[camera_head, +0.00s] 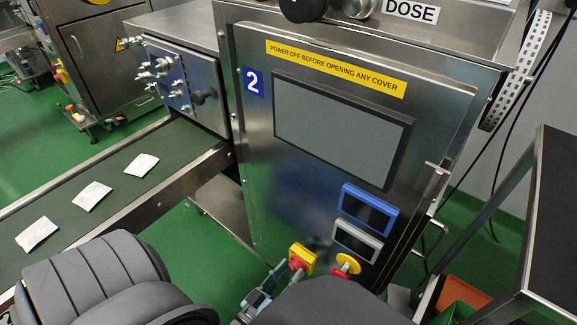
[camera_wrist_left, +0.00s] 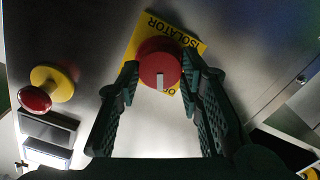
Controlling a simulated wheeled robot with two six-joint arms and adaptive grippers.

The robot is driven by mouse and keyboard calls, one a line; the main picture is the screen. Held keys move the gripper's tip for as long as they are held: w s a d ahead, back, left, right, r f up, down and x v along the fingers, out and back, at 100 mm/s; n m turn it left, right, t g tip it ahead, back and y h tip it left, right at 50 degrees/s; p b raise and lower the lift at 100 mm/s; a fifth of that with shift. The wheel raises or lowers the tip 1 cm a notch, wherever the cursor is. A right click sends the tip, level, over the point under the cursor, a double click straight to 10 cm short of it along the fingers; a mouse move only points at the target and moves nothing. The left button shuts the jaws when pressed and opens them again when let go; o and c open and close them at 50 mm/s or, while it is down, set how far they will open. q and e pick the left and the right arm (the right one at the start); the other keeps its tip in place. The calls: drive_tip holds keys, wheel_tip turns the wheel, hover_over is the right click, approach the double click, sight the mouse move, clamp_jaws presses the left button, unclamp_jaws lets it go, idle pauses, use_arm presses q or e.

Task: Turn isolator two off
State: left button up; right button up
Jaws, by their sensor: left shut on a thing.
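The isolator is a red rotary knob (camera_head: 296,264) on a yellow plate (camera_head: 304,253), low on the front of machine 2. In the left wrist view the knob (camera_wrist_left: 155,60) carries a white mark pointing to the bottom of the picture. Its plate (camera_wrist_left: 200,45) reads "ISOLATOR" upside down there; other lettering by the mark is partly hidden. My left gripper (camera_head: 284,276) is at the knob. In the left wrist view its fingers (camera_wrist_left: 160,74) stand on both sides of the knob, shut on it. My right gripper is not in view.
A red emergency button on a yellow base (camera_head: 347,263) sits right of the isolator. Blue (camera_head: 369,208) and grey (camera_head: 357,241) framed units and a large screen (camera_head: 340,130) are above. A conveyor (camera_head: 120,205) with teabags runs left; a dark-topped table (camera_head: 555,215) stands right.

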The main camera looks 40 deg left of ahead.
use_arm(q)
drive_tip(key=shift+f+n, duration=0.1)
drive_tip(key=shift+n, duration=1.6)
drive_tip(key=o, duration=1.2)
drive_tip(key=shift+c, duration=0.2)
drive_tip(key=shift+s, duration=0.4)
drive_tip(key=s, duration=1.1)
drive_tip(key=shift+s, duration=0.15)
drive_tip(key=shift+d, duration=0.1)
